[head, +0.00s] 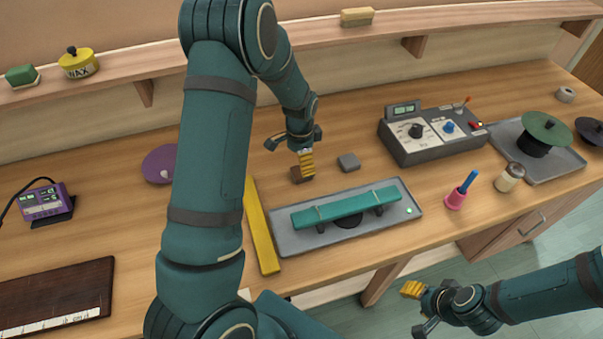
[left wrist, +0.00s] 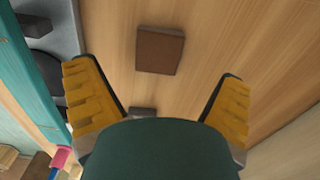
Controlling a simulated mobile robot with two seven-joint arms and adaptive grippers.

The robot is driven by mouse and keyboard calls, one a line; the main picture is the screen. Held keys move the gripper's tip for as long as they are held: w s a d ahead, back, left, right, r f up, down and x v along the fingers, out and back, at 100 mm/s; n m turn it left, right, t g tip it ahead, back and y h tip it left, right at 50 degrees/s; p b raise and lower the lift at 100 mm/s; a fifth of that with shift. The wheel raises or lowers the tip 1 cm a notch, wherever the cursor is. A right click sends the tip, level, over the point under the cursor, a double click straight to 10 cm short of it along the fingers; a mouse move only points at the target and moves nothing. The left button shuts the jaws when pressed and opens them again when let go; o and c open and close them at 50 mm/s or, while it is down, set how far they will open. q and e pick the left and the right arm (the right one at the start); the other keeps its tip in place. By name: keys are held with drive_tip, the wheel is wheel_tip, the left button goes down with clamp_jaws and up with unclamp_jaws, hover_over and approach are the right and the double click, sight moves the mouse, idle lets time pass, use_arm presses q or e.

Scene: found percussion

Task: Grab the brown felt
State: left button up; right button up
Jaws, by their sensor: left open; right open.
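The brown felt (head: 297,175), a small square block, lies on the wooden bench behind the grey tray. In the left wrist view the brown felt (left wrist: 159,50) lies on bare wood, ahead of and between the two yellow fingers, not touching them. My left gripper (head: 306,164) is just above and beside the felt and partly covers it in the head view. The left gripper (left wrist: 158,95) is open with nothing between its fingers. My right gripper (head: 413,289) is open and empty, out in front of the bench at the lower right.
A teal bar (head: 345,207) rests on the grey tray (head: 290,243) in front of the felt. A grey block (head: 349,162) lies to its right. A yellow strip (head: 261,225) lies left of the tray. A control box (head: 433,134) stands further right. Wood behind the felt is clear.

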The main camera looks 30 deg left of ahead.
sight(300, 172)
use_arm(q)
drive_tip(key=shift+s+f, duration=0.1)
drive_tip(key=shift+f, duration=2.6)
drive_tip(key=c, duration=1)
